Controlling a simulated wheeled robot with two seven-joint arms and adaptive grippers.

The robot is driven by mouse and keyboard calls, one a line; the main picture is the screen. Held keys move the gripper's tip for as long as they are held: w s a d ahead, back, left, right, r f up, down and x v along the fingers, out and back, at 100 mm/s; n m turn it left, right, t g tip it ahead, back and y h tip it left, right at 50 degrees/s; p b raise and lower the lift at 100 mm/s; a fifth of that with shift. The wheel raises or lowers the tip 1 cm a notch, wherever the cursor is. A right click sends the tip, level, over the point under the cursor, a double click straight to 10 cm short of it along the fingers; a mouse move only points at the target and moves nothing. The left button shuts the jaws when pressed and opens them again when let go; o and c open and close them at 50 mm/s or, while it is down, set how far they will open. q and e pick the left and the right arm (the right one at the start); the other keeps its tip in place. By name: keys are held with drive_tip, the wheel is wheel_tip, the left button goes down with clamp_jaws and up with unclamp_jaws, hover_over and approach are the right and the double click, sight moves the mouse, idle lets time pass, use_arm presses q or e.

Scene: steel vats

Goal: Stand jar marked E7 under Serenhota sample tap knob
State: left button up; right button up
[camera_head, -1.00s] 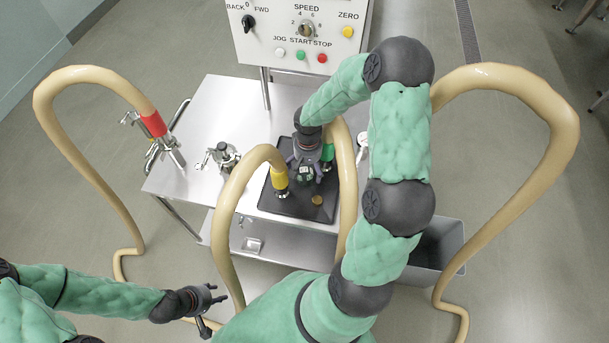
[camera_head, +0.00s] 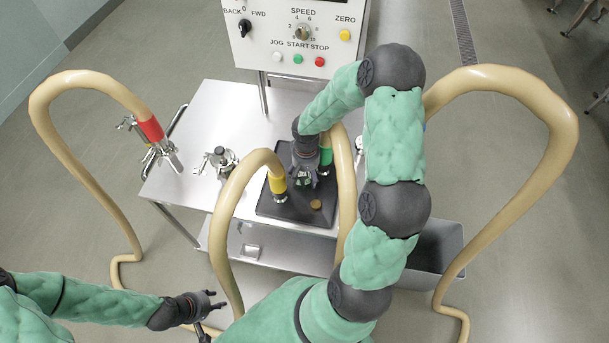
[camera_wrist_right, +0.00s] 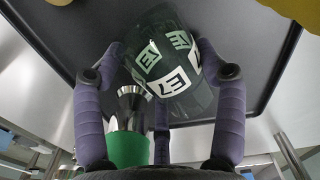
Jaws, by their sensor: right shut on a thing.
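My right gripper (camera_wrist_right: 160,62) is shut on a dark, see-through jar (camera_wrist_right: 150,28) with white E7 labels, shown in the right wrist view. In the head view the right gripper (camera_head: 305,166) and the jar (camera_head: 303,182) are over the black tray, between the yellow and green hose ends. I cannot tell whether the jar touches the tray. My left gripper (camera_head: 209,304) is open and empty at the lower left, away from the table. I cannot read the name Serenhota on any tap; a steel valve fitting (camera_head: 216,161) stands left of the tray.
The black tray (camera_head: 290,210) lies on a steel table (camera_head: 215,120) and holds a small brass disc (camera_head: 316,204). Hoses with yellow (camera_head: 277,184), green (camera_head: 326,157) and red (camera_head: 151,129) collars arch around. A control panel (camera_head: 298,35) stands behind. The table's left rear is clear.

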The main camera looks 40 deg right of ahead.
drive_tip(key=shift+r, duration=0.6)
wheel_tip(320, 180, up, 2)
drive_tip(key=shift+r+p, duration=0.15)
drive_tip(key=shift+p, duration=0.5)
drive_tip(key=s+a+r+p, duration=0.2)
drive_tip(key=s+a+r, duration=0.7)
drive_tip(key=s, duration=0.1)
drive_tip(key=shift+s+a+r, duration=0.2)
drive_tip(key=shift+r, duration=0.05)
